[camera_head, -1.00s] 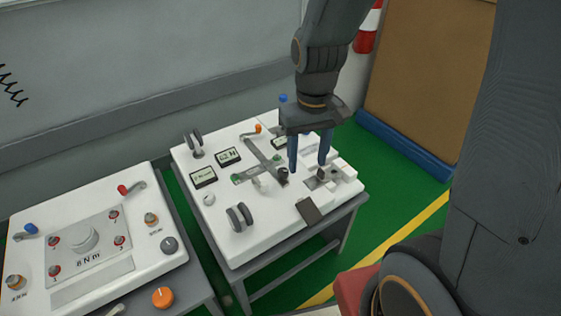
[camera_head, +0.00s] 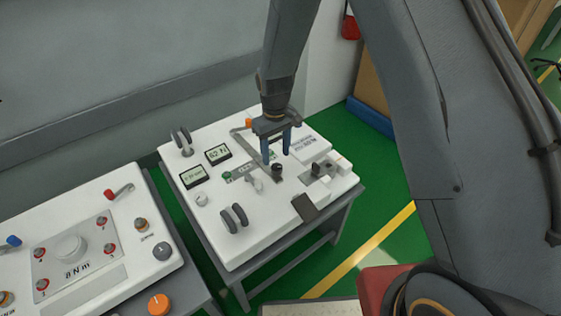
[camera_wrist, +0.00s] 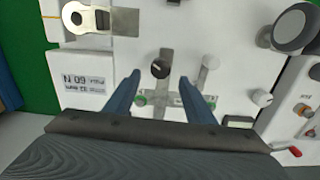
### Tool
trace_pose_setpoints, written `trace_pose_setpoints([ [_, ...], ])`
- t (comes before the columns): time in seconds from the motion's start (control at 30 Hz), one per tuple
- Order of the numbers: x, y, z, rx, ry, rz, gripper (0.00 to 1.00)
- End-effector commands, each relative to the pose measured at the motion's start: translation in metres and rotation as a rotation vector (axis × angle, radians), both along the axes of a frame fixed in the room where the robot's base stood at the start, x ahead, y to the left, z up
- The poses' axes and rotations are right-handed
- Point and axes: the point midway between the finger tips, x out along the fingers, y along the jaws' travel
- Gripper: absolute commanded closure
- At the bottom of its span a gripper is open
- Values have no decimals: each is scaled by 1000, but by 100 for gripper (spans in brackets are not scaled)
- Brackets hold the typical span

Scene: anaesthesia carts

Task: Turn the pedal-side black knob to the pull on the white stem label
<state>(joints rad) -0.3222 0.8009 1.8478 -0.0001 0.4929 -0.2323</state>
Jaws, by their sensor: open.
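A black knob (camera_head: 277,169) stands on a grey slotted strip with green tags on the white cart top. In the wrist view this knob (camera_wrist: 160,68) lies between and slightly beyond my fingertips, with a light pointer mark on it. My gripper (camera_head: 276,158) is open and empty, pointing down just above it; no contact is clear. A pale stem (camera_head: 258,183) stands just left of the knob. A second dark knob (camera_head: 316,169) sits on a metal plate nearer the dark pedal (camera_head: 305,207). A printed white label (camera_wrist: 85,80) reads push, 32 mm, 60 N.
Paired grey discs (camera_head: 233,217), another lever pair (camera_head: 181,142) and two small displays (camera_head: 218,154) stand on the same cart. A second cart with a large dial (camera_head: 70,246) stands at the left.

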Motion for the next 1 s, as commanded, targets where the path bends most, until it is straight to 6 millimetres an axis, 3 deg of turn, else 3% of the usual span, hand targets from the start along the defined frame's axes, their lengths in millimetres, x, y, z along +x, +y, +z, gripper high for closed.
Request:
trace_pose_setpoints([
  [0.3, 0, 0, -41, -1, 1, -1, 51],
  [0.7, 0, -1, -49, 0, 0, -1, 51],
  [0.93, 0, -1, -49, 0, 0, -2, 89],
  [1.0, 0, -1, -49, 0, 0, -3, 92],
])
